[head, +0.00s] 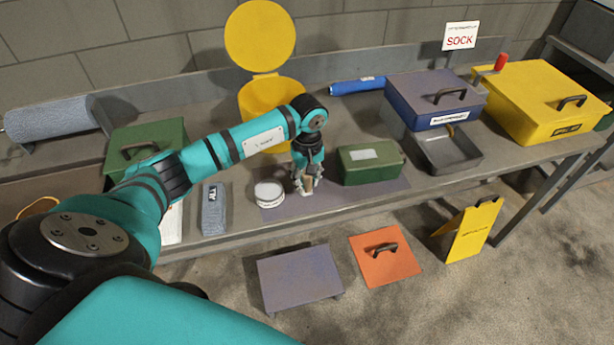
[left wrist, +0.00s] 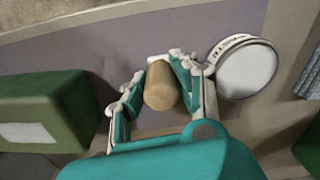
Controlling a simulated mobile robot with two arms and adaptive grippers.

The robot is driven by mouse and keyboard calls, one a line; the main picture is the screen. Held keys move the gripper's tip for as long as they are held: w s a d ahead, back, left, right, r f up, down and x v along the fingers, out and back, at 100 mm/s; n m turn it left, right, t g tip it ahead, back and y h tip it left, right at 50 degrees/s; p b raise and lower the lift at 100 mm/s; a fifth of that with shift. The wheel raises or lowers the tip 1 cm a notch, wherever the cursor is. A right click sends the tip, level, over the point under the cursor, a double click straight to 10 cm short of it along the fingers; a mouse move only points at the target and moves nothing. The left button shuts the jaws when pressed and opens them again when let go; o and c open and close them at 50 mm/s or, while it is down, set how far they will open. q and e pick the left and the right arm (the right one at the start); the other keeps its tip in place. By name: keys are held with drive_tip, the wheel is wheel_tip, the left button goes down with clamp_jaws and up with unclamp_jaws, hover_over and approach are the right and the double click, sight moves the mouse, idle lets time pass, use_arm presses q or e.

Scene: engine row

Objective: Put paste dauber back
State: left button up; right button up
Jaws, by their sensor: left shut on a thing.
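The paste dauber shows as a short round wooden handle (left wrist: 160,90), with a small white part at its far end in the left wrist view. In the head view the dauber (head: 309,184) is small and partly hidden by the fingers. My left gripper (head: 304,186) points down over the grey-purple mat (head: 345,200) and is shut on the handle. Its fingers (left wrist: 155,88) lie on both sides of it in the left wrist view. I cannot tell whether the dauber touches the mat. My right gripper is not in view.
A round white tin (head: 269,193) stands just left of the gripper, and a green box (head: 371,163) just right. An open grey tray (head: 446,152), a blue box (head: 434,99) and a yellow box (head: 540,100) stand farther right. The mat's front strip is bare.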

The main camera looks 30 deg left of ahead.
use_arm(q)
drive_tip(key=shift+f, duration=0.25)
drive_tip(key=o, duration=1)
drive_tip(key=shift+o, duration=0.2)
drive_tip(key=shift+r, duration=0.15)
drive_tip(key=shift+r, duration=0.15)
wheel_tip(320, 180, up, 11)
drive_tip(key=b, duration=0.3)
drive_tip(key=shift+w+f, duration=0.1)
drive_tip(key=shift+f, duration=0.1)
drive_tip(key=shift+r, duration=0.6)
